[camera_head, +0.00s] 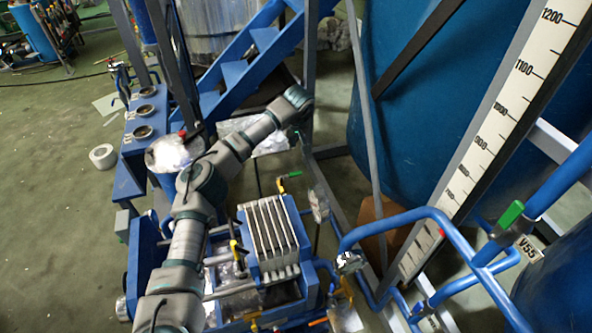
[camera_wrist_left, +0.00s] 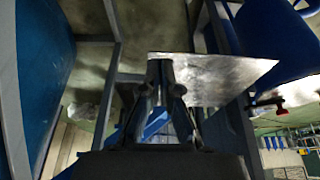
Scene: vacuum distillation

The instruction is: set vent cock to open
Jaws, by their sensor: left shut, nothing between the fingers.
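No label marks the vent cock, so I cannot tell which valve it is. A green-handled valve (camera_head: 511,214) sits on blue piping at the right, beside a V55 tag (camera_head: 528,248). A smaller valve with a green and yellow handle (camera_head: 288,177) stands above the plate stack, below my left gripper. A red-handled fitting (camera_head: 182,132) is left of my arm; a red handle (camera_wrist_left: 266,103) also shows at the right of the left wrist view. My right gripper is not in view.
A large blue tank (camera_head: 420,130) and a numbered level scale (camera_head: 500,115) fill the right. A plate stack (camera_head: 270,238) stands below my arm. Blue stairs (camera_head: 240,70), grey posts and blue pipes (camera_head: 400,218) crowd the space. Open floor (camera_head: 50,200) lies left.

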